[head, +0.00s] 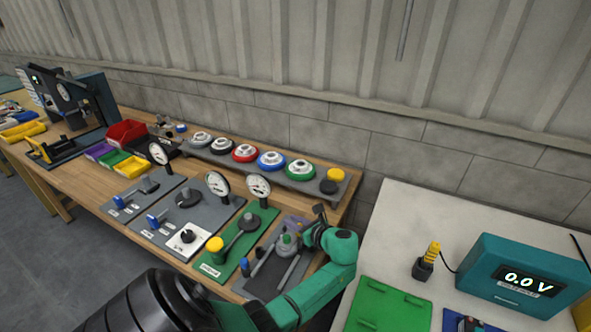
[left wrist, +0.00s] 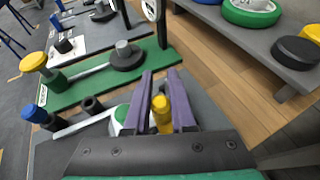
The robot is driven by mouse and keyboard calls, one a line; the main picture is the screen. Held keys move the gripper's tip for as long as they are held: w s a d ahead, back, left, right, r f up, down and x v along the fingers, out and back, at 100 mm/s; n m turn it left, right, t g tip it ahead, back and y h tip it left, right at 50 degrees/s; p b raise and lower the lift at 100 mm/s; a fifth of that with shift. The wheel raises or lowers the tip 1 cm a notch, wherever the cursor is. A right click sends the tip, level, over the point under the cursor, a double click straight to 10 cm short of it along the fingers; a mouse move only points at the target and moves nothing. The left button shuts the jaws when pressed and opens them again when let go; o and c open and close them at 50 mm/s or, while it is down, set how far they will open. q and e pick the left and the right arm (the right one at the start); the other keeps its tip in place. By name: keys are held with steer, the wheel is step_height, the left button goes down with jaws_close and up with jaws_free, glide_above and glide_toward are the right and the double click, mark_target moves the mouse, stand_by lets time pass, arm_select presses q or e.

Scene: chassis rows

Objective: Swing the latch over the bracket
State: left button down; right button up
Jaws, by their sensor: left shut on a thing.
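My left gripper (head: 296,225), on the teal arm, is over the dark grey plate (head: 262,288) at the right end of the panel row. In the left wrist view its purple fingers (left wrist: 164,100) are shut on a yellow upright handle (left wrist: 161,115). A whitish-green round hub (left wrist: 121,118) shows just left of the fingers. A grey bar, likely the latch (left wrist: 78,127), runs left from the hub area toward a blue-capped post (left wrist: 34,113) and a black post (left wrist: 92,104). I cannot tell which part is the bracket. My right gripper is not in view.
A green panel (head: 213,272) with a yellow knob and lever stands left of the plate. Grey panels and gauges lie beyond. A raised grey rack (head: 325,188) with coloured round parts runs behind. A pale table (head: 410,235) with a meter (head: 525,275) is on the right.

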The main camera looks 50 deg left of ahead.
arm_select(q)
steer(key=shift+g, duration=0.3)
steer(key=c, duration=0.8)
jaws_free()
steer(key=shift+s+d, duration=0.1)
steer(key=shift+o, duration=0.2)
steer(key=b+v, duration=0.2)
steer(key=v, duration=1.2)
steer(key=shift+d+r, duration=0.2)
